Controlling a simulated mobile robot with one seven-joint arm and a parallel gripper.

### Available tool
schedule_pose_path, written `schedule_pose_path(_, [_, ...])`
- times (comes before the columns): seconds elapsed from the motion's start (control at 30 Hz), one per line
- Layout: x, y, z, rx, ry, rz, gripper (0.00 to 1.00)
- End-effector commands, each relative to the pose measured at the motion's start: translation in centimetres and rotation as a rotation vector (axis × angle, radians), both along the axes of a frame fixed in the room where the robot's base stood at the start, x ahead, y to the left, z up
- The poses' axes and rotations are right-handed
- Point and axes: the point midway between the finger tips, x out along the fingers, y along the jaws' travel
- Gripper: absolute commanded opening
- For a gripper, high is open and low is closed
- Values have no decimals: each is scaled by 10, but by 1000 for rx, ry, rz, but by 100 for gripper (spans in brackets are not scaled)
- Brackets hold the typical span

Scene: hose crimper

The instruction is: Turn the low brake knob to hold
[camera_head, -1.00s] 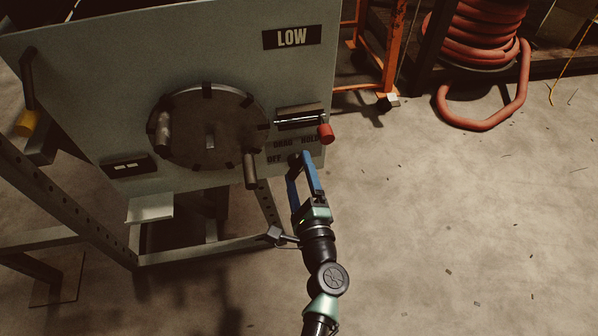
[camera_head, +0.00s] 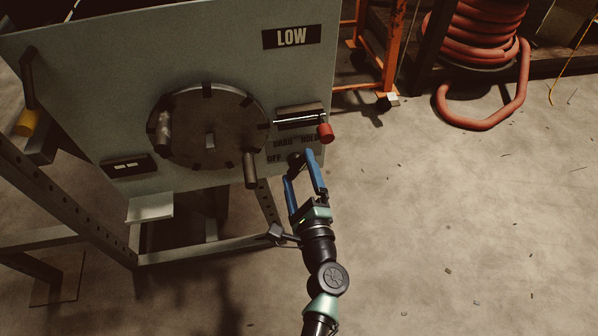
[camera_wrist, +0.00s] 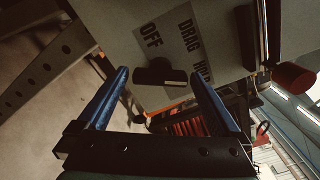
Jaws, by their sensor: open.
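The low brake knob (camera_wrist: 160,74) is a small black knob on the grey-green panel, beside a label reading OFF, DRAG and HOLD. In the wrist view it sits just beyond and between the two blue fingers of my gripper (camera_wrist: 160,82), apart from both. In the head view my gripper (camera_head: 300,166) is open at the panel's lower right, and the knob (camera_head: 296,158) shows only as a dark shape near the fingertips. The label (camera_head: 284,145) is just above, under the LOW sign (camera_head: 291,37). The knob's pointing is hard to read.
A round plate (camera_head: 195,128) with grey handles sticks out left of my gripper. A red-tipped lever (camera_head: 325,133) is just above right. A panel-stand leg stands below. Open floor (camera_head: 430,230) lies right, with a red hose coil (camera_head: 480,40) behind.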

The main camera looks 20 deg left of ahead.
Motion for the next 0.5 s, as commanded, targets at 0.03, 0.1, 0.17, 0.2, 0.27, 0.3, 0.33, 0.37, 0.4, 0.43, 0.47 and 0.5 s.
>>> schedule_pose_path(0.03, [0, 0, 0, -1, -1, 0, 100])
schedule_pose_path(0.1, [-3, -2, 0, -1, 0, -1, 100])
schedule_pose_path(0.17, [-8, -5, 0, -1, 2, -1, 100])
schedule_pose_path(0.2, [-12, -8, 1, -1, 2, -1, 100])
schedule_pose_path(0.27, [-21, -14, 1, -2, 2, -3, 100])
schedule_pose_path(0.3, [-28, -19, 1, -1, 3, -3, 100])
schedule_pose_path(0.33, [-33, -23, 2, -1, 3, -4, 100])
schedule_pose_path(0.37, [-39, -27, 1, 0, 4, -4, 100])
schedule_pose_path(0.4, [-47, -32, 2, -1, 4, -5, 100])
schedule_pose_path(0.43, [-53, -36, 2, 0, 4, -4, 100])
schedule_pose_path(0.47, [-59, -40, 1, -1, 4, -5, 100])
schedule_pose_path(0.5, [-66, -45, 2, 1, 3, -3, 100])
